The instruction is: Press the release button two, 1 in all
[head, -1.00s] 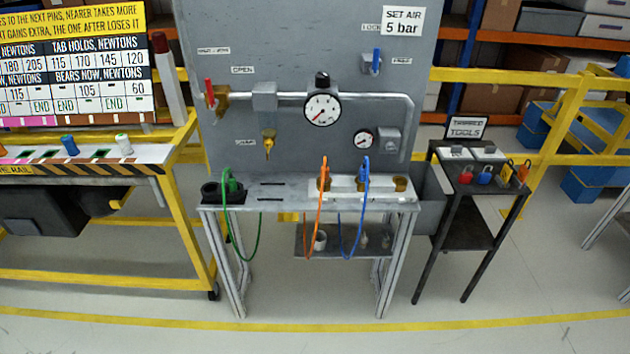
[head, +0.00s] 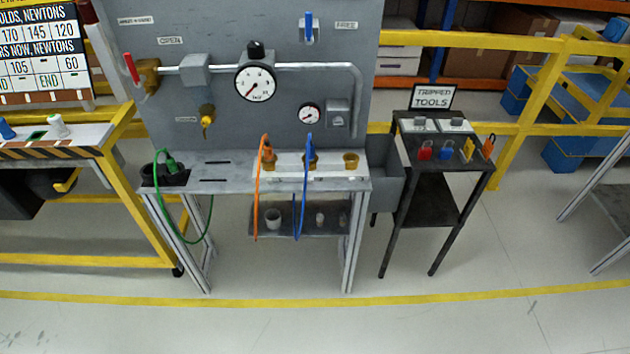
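No button in the head view can be made out as release button two; labels this small are not readable. A grey panel (head: 225,125) stands behind a bench (head: 225,183), with a large gauge (head: 255,83), a smaller gauge (head: 309,114) and a small grey box (head: 338,113) beside it. Two small grey boxes lie on the dark stand at the right, a left one (head: 418,125) and a right one (head: 454,125); their details are too small to tell. Neither of my grippers is in view.
A sign (head: 432,96) tops the dark stand (head: 405,165), with several padlocks on its front part. Green, orange and blue hoses (head: 297,205) hang from the bench front. A yellow-framed table (head: 90,257) stands left. The floor in front (head: 330,325) is clear.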

